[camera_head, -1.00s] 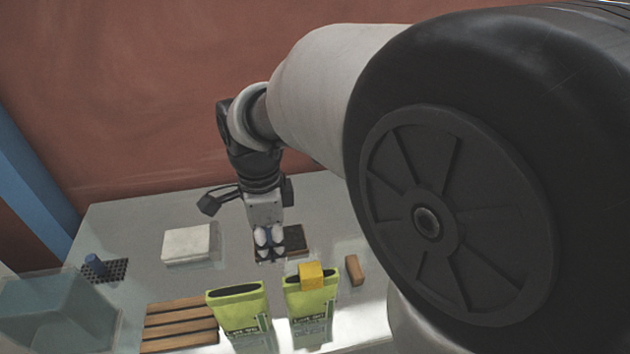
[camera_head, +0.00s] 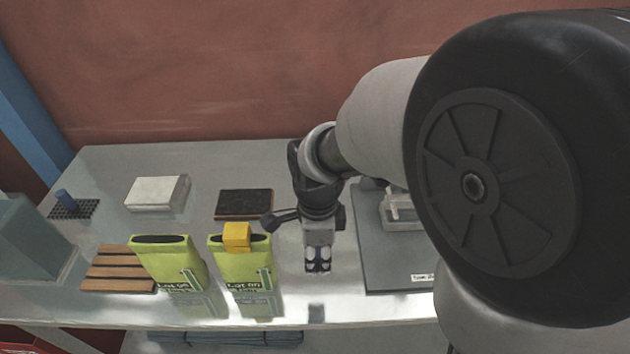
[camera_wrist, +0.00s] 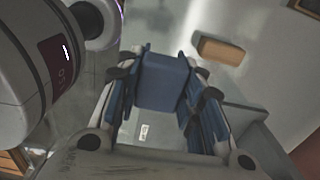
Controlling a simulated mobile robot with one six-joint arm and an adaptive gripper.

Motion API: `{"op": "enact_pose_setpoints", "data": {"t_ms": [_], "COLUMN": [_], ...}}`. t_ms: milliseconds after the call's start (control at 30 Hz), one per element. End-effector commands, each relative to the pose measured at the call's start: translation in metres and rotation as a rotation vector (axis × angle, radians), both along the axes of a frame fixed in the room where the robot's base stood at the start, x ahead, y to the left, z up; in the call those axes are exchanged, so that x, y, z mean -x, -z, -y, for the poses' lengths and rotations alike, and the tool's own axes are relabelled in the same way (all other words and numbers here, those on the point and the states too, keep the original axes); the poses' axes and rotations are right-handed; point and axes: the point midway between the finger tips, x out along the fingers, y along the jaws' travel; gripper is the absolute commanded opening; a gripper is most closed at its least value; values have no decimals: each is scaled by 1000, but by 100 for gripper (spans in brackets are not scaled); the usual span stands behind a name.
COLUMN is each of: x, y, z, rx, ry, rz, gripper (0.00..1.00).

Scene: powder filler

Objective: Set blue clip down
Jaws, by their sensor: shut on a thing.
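My gripper (camera_head: 318,266) is shut on the blue clip (camera_wrist: 163,80). In the wrist view the clip is a blocky blue piece between the two fingers. In the head view the clip is small and mostly hidden by the fingertips. My gripper points down over the bench, right of the green bag with the yellow clip (camera_head: 237,235) and left of the grey machine base. A dark reflection shows on the bench below it, and the clip seems clear of the surface, though the exact gap cannot be told.
Two green bags (camera_head: 170,264) (camera_head: 246,268) stand near the front edge, by a wooden slatted rack (camera_head: 115,268). Behind are a white block (camera_head: 157,192) and a dark pad (camera_head: 244,204). A grey plate (camera_head: 385,262) lies right. A brown block (camera_wrist: 220,50) shows in the wrist view.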

Motion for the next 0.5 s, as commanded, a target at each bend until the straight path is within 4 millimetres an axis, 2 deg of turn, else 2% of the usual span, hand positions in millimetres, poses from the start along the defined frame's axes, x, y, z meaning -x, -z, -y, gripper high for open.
{"op": "enact_pose_setpoints", "data": {"t_ms": [33,200,333,500], "x": [1,1,1,0], "y": [19,64,88,100], "z": [1,1,1,0], "rx": [2,2,1,0], "ry": [0,1,1,1], "rz": [-6,-5,-3,0], "gripper": [18,18,18,18]}}
